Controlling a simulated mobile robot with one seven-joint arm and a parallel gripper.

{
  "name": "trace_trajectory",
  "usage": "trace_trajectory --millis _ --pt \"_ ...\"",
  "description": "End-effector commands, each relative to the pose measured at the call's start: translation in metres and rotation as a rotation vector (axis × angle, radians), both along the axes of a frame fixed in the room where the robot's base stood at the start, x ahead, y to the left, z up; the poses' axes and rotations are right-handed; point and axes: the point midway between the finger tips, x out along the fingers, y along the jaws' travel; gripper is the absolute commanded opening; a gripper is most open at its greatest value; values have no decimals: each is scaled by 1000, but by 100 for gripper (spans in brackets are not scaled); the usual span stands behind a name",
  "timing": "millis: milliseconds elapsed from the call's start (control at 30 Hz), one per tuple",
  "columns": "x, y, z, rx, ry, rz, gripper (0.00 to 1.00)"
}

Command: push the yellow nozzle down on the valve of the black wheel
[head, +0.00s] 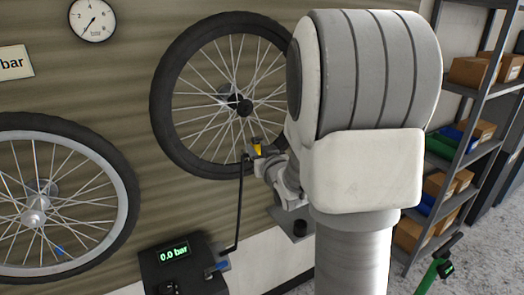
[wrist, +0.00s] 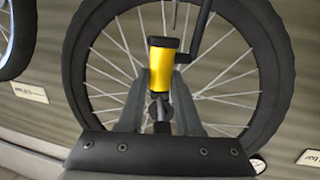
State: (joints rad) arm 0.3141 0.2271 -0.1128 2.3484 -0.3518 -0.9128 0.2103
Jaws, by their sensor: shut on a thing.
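The black wheel (head: 168,97) hangs on the corrugated wall in the head view, with pale spokes and a black hub; it fills much of the wrist view (wrist: 272,75). The yellow nozzle (head: 257,147) is in front of the wheel's lower right part, with a black hose from it. In the wrist view the yellow nozzle (wrist: 159,72) has a black cap and stands between the two grey fingers of my gripper (wrist: 161,80). My gripper (head: 262,153) is shut on it. I cannot make out the valve, nor whether the nozzle touches it.
A dark pump box (head: 160,262) with a green 0.0 bar display stands below, the hose (head: 240,205) rising beside it. Another, silver-rimmed wheel (head: 128,185) is at left. A round gauge (head: 92,20) hangs above. Shelves (head: 478,110) with boxes stand at right.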

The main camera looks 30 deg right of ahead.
Motion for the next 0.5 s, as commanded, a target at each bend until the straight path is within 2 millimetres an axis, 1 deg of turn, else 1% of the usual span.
trace_trajectory --millis 100,267,367,500 --pt "13 2 2 0 0 2 0" --pt "29 2 2 0 0 2 0" --pt "39 2 -2 0 -2 1 0" --pt "53 3 -2 0 -3 2 0"
